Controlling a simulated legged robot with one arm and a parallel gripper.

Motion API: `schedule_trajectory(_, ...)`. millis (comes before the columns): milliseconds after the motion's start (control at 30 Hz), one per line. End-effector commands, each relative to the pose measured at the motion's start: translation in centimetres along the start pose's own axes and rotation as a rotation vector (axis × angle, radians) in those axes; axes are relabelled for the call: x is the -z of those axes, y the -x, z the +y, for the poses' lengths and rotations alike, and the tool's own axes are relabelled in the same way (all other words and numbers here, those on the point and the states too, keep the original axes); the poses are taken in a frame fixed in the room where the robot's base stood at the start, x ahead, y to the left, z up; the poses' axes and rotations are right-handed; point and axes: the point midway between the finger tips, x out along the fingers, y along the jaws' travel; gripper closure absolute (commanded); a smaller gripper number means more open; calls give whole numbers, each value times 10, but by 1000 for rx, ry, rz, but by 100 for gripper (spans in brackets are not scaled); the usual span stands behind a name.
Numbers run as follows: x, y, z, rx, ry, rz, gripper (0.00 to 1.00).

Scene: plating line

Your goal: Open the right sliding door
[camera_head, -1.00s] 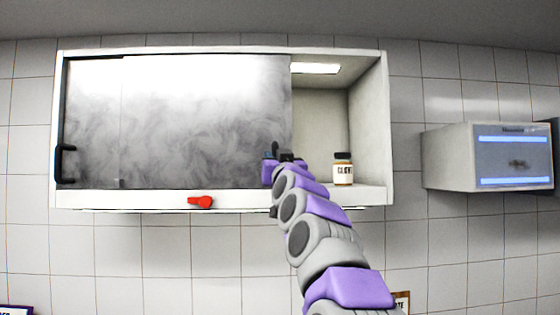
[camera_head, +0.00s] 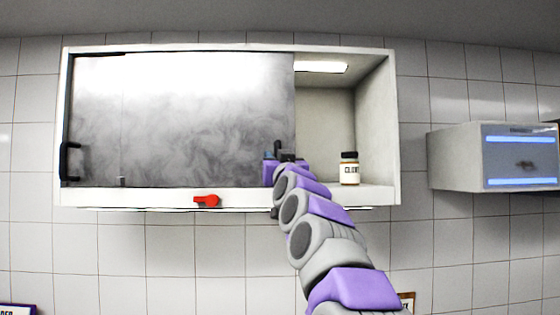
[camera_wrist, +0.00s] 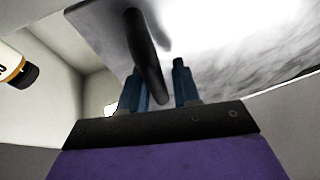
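The wall cabinet (camera_head: 232,197) has frosted sliding doors. The right door (camera_head: 210,115) stands slid left, overlapping the left door, whose strip (camera_head: 95,110) shows at the far left. The cabinet's right part is open. The right door's dark handle (camera_head: 279,150) is by its right edge, and shows as a curved bar in the wrist view (camera_wrist: 145,55). My gripper (camera_wrist: 160,88) is at this handle. Its blue fingers are apart, with the handle's near end between them, close to the left finger in the wrist view. Whether they touch it is unclear.
A labelled jar (camera_head: 349,169) with a dark lid stands in the open part, right of my gripper; it shows at left in the wrist view (camera_wrist: 12,65). A red lever (camera_head: 207,201) is on the bottom rail. A grey box (camera_head: 490,158) hangs at right.

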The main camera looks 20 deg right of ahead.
Motion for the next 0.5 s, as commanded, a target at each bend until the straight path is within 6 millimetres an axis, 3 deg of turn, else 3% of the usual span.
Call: schedule_trajectory(500, 0, 60, 12, -1, -7, 2, 71)
